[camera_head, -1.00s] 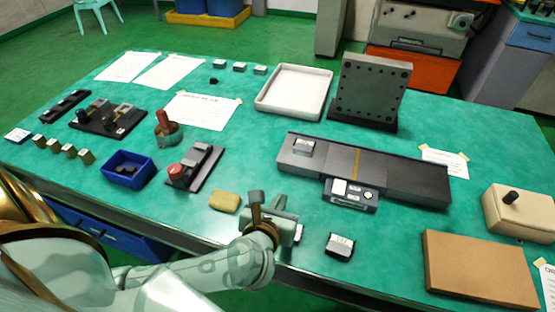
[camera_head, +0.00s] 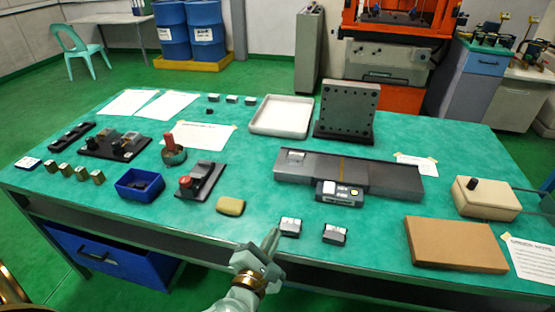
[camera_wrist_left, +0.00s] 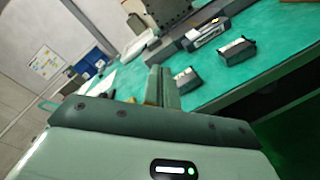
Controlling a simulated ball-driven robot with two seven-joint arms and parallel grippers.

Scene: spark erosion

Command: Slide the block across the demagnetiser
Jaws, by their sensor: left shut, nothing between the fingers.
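The demagnetiser (camera_head: 395,178) is a long dark grey bed with a thin tan stripe across it and a small control box (camera_head: 339,193) at its front; it also shows in the wrist view (camera_wrist_left: 205,36). A small grey labelled block (camera_head: 291,156) lies on its left end. Two similar blocks are on the green table in front: one nearer my gripper (camera_head: 290,228) and one to its right (camera_head: 335,235). My left gripper (camera_head: 273,240) is shut and empty, just left of the nearer block at the table's front edge. My right gripper is out of view.
A yellow sponge-like piece (camera_head: 230,206) and a red-knobbed fixture (camera_head: 190,183) are left of the demagnetiser. Behind stand a white tray (camera_head: 254,130) and an upright drilled plate (camera_head: 347,108). A brown board (camera_head: 455,245) and beige box (camera_head: 487,200) are at right.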

